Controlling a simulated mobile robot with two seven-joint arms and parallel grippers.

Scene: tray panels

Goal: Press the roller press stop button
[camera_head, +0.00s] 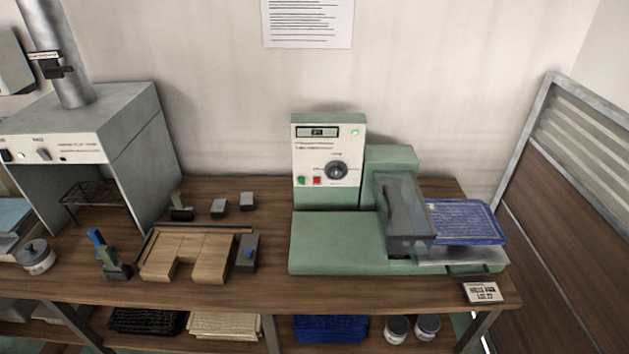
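The roller press (335,245) is a pale green machine standing on the wooden bench. Its upright white control panel (313,158) faces me and carries a small display, a lit green lamp at the upper right and a round dark dial (336,170). A red button (317,181), which looks like the stop button, sits low on the panel, just right of a green button (301,181). A blue tray panel (464,221) lies at the press's right side, beside its grey cover (405,212). Neither of my grippers shows in this view.
A grey hood (120,130) with a pipe stands at the left. A wooden fixture (188,253), small grey blocks and a jar (36,256) lie on the bench (400,292). A small label sign (481,292) stands at the front right. A brown partition (570,210) rises at right.

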